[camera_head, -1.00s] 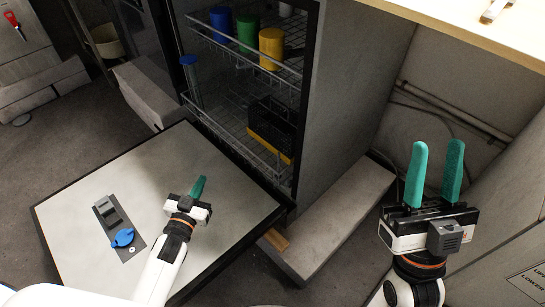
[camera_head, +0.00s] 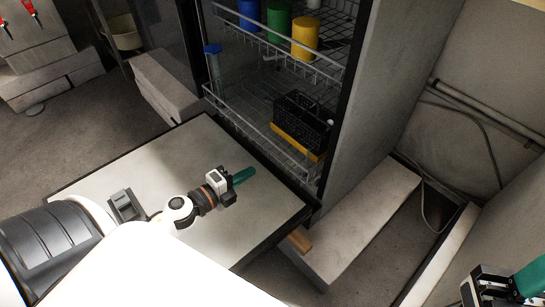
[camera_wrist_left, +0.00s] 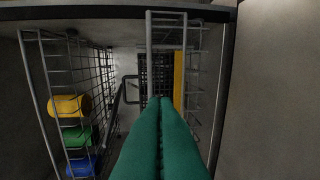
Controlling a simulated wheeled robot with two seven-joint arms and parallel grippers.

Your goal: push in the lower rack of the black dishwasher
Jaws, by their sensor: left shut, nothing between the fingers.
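The black dishwasher (camera_head: 340,120) stands with its door (camera_head: 150,168) folded down. Its lower rack (camera_head: 262,138) is a wire rack with its front near the opening. A dark cutlery basket (camera_head: 300,122) with a yellow base sits in it. My left gripper (camera_head: 245,175) is above the door, short of the rack front. Its green fingers are together and empty. In the left wrist view the fingers (camera_wrist_left: 165,102) point into the machine and overlap the lower rack's wires (camera_wrist_left: 165,48); contact cannot be told. My right gripper (camera_head: 515,285) is cut off at the bottom right corner.
The upper rack (camera_head: 285,45) holds a blue cup (camera_head: 249,14), a green cup (camera_head: 278,20) and a yellow cup (camera_head: 305,36). A pale block (camera_head: 355,215) lies on the floor beside the dishwasher.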

